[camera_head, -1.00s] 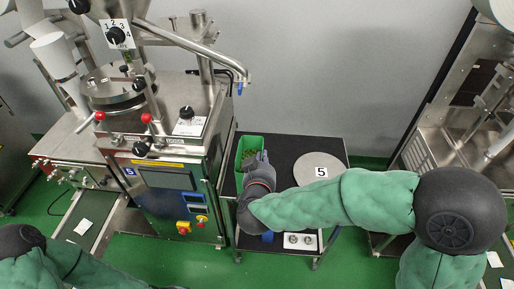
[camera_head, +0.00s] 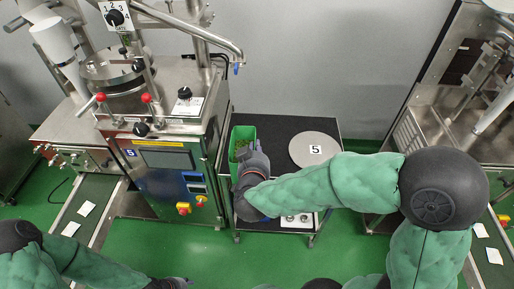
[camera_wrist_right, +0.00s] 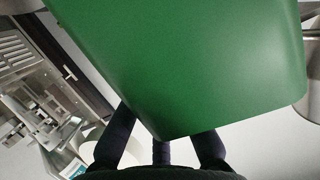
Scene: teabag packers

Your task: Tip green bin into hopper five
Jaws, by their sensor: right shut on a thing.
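The green bin (camera_head: 242,133) is at the left side of the black cart, with dark green contents showing inside. It looks upright in the head view. My right gripper (camera_head: 253,158) is shut on the near side of the bin. In the right wrist view the green bin (camera_wrist_right: 190,65) fills the upper middle, with the right gripper's dark fingers (camera_wrist_right: 165,140) partly hidden behind it. I cannot tell whether the bin touches the cart. Hopper five (camera_head: 112,70) is the round steel vessel atop the machine labelled 5. My left gripper (camera_head: 168,284) is cut off at the bottom edge.
The machine (camera_head: 170,165) stands just left of the cart, with a steel pipe (camera_head: 215,40) above. Another machine (camera_head: 455,100) stands at right. Green floor (camera_head: 270,250) lies in front.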

